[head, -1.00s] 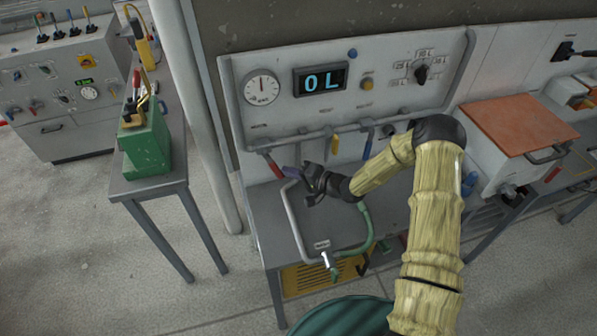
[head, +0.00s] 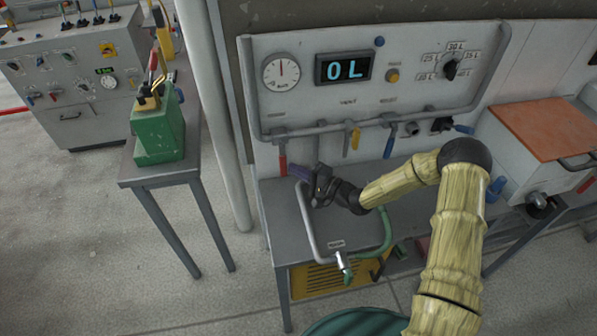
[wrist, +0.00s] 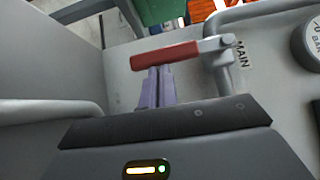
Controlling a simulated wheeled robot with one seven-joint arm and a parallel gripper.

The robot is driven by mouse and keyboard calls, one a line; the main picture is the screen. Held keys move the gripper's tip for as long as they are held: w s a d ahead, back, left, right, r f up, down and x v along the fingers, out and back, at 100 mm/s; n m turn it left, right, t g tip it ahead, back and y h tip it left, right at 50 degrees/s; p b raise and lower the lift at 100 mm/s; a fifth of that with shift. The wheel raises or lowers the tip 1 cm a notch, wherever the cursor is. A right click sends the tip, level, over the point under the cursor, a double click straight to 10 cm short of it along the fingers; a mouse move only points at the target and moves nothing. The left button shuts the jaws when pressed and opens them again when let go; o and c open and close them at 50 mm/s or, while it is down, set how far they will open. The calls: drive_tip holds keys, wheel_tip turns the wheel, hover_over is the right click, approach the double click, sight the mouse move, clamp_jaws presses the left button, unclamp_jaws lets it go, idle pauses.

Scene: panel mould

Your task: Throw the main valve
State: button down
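The main valve has a red lever (head: 283,160) that hangs down at the left end of the panel's pipe. In the wrist view the red lever (wrist: 166,56) lies across the picture, joined to a grey stem beside the word MAIN (wrist: 242,54). My gripper (head: 297,172) is just right of the lever in the head view. In the wrist view its purple fingers (wrist: 156,88) are together, with nothing visible between them. Their tips reach the lever's edge; I cannot tell whether they touch it.
The panel carries a dial gauge (head: 281,72), a display (head: 343,69) reading 0 L and a rotary selector (head: 450,69). A yellow lever (head: 356,139) and a blue lever (head: 389,146) hang further right. A bent grey pipe (head: 307,225) and green hose (head: 386,232) are by my gripper.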

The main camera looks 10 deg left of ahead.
drive_tip(key=shift+w+r, duration=0.1)
drive_tip(key=w+d+b+v, duration=0.1)
drive_tip(key=w+b+v, duration=0.1)
drive_tip(key=v, duration=1.1)
drive_tip(key=shift+w+b, duration=0.2)
drive_tip(key=shift+b, duration=0.65)
drive_tip(key=shift+w, duration=0.1)
